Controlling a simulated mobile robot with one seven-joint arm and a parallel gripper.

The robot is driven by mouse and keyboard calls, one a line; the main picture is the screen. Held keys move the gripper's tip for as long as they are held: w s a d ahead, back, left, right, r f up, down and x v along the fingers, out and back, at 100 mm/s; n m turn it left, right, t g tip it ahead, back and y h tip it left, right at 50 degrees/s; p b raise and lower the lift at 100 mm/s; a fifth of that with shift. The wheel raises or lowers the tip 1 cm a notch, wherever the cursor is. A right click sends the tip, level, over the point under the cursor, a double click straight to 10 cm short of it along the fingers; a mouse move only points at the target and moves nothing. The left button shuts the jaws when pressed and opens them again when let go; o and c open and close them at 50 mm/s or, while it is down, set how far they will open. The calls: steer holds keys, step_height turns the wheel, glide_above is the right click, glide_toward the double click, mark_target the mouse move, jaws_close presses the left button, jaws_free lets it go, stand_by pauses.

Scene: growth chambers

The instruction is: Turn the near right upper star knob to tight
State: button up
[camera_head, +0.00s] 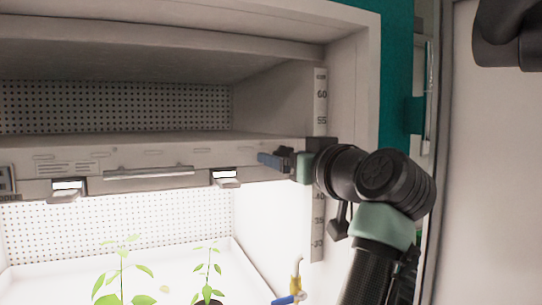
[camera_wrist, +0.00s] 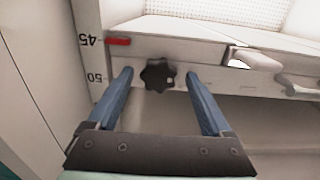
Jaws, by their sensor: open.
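The black star knob (camera_wrist: 157,74) is on the front face of the pale shelf beam (camera_wrist: 220,60), near its end by the ruled post. My gripper (camera_wrist: 159,77) is open, with one blue finger on each side of the knob in the wrist view. A gap shows between each finger and the knob, so neither appears to touch it. In the head view my gripper (camera_head: 270,161) is at the right end of the shelf beam (camera_head: 130,158), and the knob is hidden there behind the gripper and wrist.
A ruled scale (camera_head: 320,100) runs up the right post. A red mark (camera_wrist: 119,41) is beside the knob. A bar handle (camera_head: 148,172) and two latches (camera_head: 226,177) line the beam. Plants (camera_head: 122,270) stand in the lit chamber below. An open door panel (camera_head: 495,170) is at right.

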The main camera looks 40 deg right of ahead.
steer(key=shift+w+d+r, duration=0.1)
steer(key=shift+w, duration=0.05)
jaws_close()
stand_by(0.5)
